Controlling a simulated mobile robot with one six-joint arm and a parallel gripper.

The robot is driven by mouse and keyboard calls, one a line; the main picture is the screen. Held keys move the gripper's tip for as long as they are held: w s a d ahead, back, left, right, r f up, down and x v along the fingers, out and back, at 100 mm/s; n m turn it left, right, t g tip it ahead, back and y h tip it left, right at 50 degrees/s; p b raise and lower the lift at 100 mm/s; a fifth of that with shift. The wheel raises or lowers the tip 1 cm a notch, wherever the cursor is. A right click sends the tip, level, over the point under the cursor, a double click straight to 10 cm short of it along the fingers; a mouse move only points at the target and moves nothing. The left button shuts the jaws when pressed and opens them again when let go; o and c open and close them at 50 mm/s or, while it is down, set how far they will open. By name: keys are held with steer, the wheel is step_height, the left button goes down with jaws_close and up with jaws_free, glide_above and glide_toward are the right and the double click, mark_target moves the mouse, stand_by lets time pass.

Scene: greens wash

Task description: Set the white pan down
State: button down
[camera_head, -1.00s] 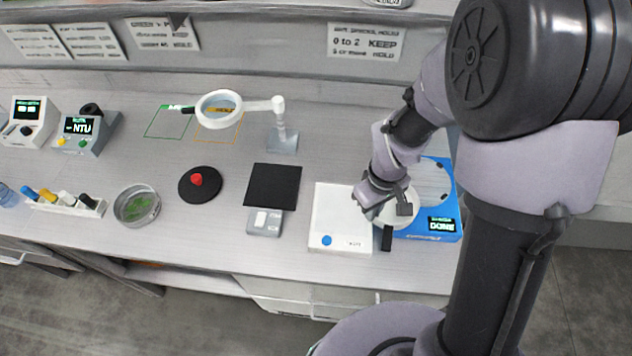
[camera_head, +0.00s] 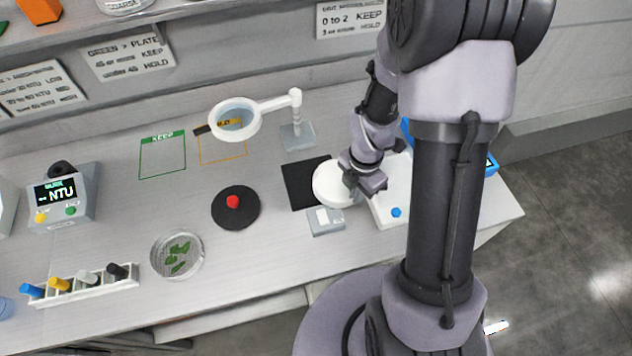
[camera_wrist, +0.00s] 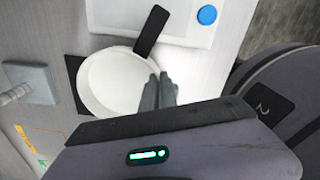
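The white pan (camera_head: 328,183) is a shallow round dish with a black handle; the handle shows in the wrist view (camera_wrist: 151,31). My gripper (camera_head: 362,181) is at the pan's right side in the head view. In the wrist view its fingers (camera_wrist: 158,92) are close together at the rim of the pan (camera_wrist: 108,82) and look shut on it. The pan overlaps the right part of the black square mat (camera_head: 298,187). Whether it touches the mat cannot be told.
A white scale with a blue knob (camera_head: 396,212) is right of the pan, partly behind my arm. A small grey box (camera_head: 326,222) sits in front of the mat. A black disc with a red knob (camera_head: 232,202), a glass dish of greens (camera_head: 177,254) and a magnifier lamp (camera_head: 235,118) stand left.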

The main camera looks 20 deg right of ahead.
mark_target(327, 182)
steer(key=w+a, duration=0.1)
steer(key=w, duration=0.1)
steer(key=w+a, duration=0.2)
steer(key=w, duration=0.1)
steer(key=w+a+f, duration=0.1)
steer(key=w+a, duration=0.1)
steer(key=shift+w, duration=0.15)
step_height(327, 182, down, 4)
steer(key=shift+r+b, duration=0.2)
steer(key=shift+b, duration=0.65)
steer(key=shift+r, duration=0.1)
steer(key=shift+f, duration=0.2)
steer(key=c, duration=1.7)
jaws_free()
steer(key=shift+r, duration=0.15)
